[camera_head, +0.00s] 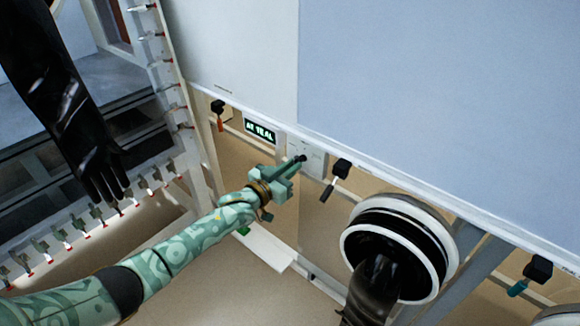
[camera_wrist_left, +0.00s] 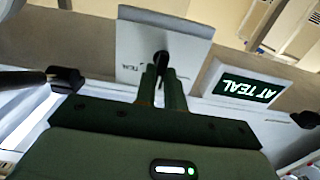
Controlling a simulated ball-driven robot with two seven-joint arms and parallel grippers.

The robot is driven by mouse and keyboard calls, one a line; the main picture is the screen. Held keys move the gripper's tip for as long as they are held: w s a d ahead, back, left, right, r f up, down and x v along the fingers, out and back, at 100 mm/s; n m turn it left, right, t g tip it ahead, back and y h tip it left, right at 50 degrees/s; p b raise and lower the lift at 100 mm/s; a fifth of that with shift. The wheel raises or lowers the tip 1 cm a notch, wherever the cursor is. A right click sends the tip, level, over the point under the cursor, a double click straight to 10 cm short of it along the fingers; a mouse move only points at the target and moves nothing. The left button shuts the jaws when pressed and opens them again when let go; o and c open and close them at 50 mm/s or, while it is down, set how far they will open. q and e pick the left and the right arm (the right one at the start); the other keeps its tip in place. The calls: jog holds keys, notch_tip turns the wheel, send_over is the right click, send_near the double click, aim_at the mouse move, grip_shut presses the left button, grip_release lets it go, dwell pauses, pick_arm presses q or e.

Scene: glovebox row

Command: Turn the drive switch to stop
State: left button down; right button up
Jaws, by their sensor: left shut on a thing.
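The drive switch is a small black knob (camera_head: 301,158) on a pale grey plate (camera_head: 312,160) below the large white panel. In the left wrist view the plate (camera_wrist_left: 185,37) carries small lettering that seems to read TEAL, and the dark knob (camera_wrist_left: 160,62) stands out from it. My left gripper (camera_head: 293,166) reaches it from the lower left. Its two green fingers (camera_wrist_left: 162,88) are shut on the knob, partly hiding it. The switch's exact pointing direction is hard to tell. My right gripper is not in view.
A lit display (camera_head: 260,131) left of the plate reads AT TEAL. A black clamp with a dark handle (camera_head: 335,178) sits close right of the plate. A round glove port (camera_head: 352,250) with a black glove is lower right. Another black glove (camera_head: 60,110) hangs at left.

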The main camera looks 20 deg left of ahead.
pick_arm(q)
jog(key=shift+f, duration=0.15)
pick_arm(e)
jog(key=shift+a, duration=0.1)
pick_arm(q)
jog(key=c, duration=1.5)
grip_release()
jog(key=shift+s, duration=0.1)
